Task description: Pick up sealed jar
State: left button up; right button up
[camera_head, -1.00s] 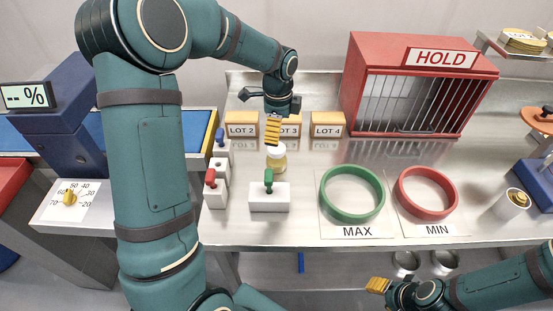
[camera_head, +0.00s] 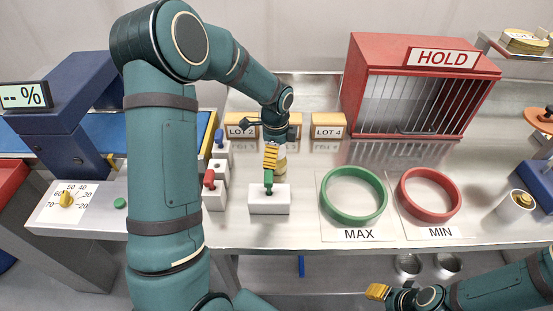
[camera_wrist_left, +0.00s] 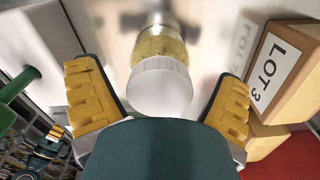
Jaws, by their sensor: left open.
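The sealed jar, with a white lid and yellowish contents, stands on the steel table. In the left wrist view the jar (camera_wrist_left: 160,80) lies between the two yellow fingers of my left gripper (camera_wrist_left: 160,98), lid towards the camera. The fingers are open, with a gap on each side of the lid. In the head view the jar (camera_head: 280,166) is mostly hidden behind my left gripper (camera_head: 271,158). My right gripper (camera_head: 377,291) is low at the front right, away from the jar; its finger spacing is unclear.
A white block with a green-handled peg (camera_head: 269,197) stands just in front of the jar. LOT blocks (camera_head: 328,126) stand behind it. A green MAX ring (camera_head: 354,219) and red MIN ring (camera_head: 430,218) lie to the right. The red HOLD cage (camera_head: 420,85) stands at the back.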

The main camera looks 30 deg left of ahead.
pick_arm(q)
jog(key=c, duration=1.4)
jog(key=shift+r, duration=0.1)
